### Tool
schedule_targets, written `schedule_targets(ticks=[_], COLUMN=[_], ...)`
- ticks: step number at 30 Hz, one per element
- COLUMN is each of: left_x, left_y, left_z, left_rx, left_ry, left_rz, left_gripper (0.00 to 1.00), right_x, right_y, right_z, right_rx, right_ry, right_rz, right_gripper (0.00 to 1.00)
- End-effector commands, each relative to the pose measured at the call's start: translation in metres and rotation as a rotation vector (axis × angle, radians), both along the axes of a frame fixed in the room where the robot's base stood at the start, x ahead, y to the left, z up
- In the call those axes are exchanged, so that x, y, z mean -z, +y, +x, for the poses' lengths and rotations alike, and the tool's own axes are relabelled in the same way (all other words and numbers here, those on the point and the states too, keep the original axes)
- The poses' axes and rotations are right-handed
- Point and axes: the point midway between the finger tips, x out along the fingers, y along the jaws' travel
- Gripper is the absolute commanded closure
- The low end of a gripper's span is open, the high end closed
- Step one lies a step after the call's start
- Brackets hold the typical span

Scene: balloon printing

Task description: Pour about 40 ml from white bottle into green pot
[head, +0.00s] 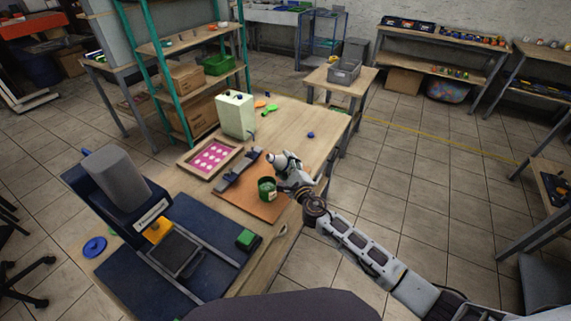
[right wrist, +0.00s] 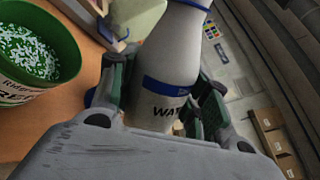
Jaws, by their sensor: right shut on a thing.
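The white bottle (head: 281,160) has a blue band and lettering and is in my right gripper (head: 291,175), above and beside the green pot. In the head view it looks tilted, with its narrow end to the left. In the right wrist view the bottle (right wrist: 172,55) stands between the green-padded fingers of the gripper (right wrist: 163,95), and its mouth is out of frame. The green pot (head: 267,190) stands upright on a brown board. In the right wrist view the pot (right wrist: 28,92) has a pale label and holds white bits. No stream is visible. My left gripper is out of view.
The brown board (head: 250,204) lies on the wooden table. A dark clamp-like tool (head: 238,170) and a framed pink sheet (head: 210,158) lie to the left. A pale box (head: 237,115) stands behind. A blue press (head: 125,190) fills the table's left end. The table's far right is mostly clear.

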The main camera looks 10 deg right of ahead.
Motion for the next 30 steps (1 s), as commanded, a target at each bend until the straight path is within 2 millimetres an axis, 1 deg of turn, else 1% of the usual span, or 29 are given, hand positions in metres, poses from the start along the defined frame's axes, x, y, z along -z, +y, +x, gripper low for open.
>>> schedule_targets(ticks=[16,23,30], left_x=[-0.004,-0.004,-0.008], left_y=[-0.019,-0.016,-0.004], left_z=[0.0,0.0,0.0], left_rx=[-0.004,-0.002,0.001], left_ry=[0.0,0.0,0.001], left_rz=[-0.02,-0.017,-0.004], left_gripper=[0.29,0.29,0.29], right_x=[0.002,0.002,0.003], right_y=[-0.004,-0.004,-0.005], right_z=[0.001,0.001,0.001], right_rx=[0.001,0.001,0.0], right_ry=[-0.022,-0.023,-0.034], right_rz=[-0.073,-0.076,-0.117], right_gripper=[0.83,0.83,0.83])
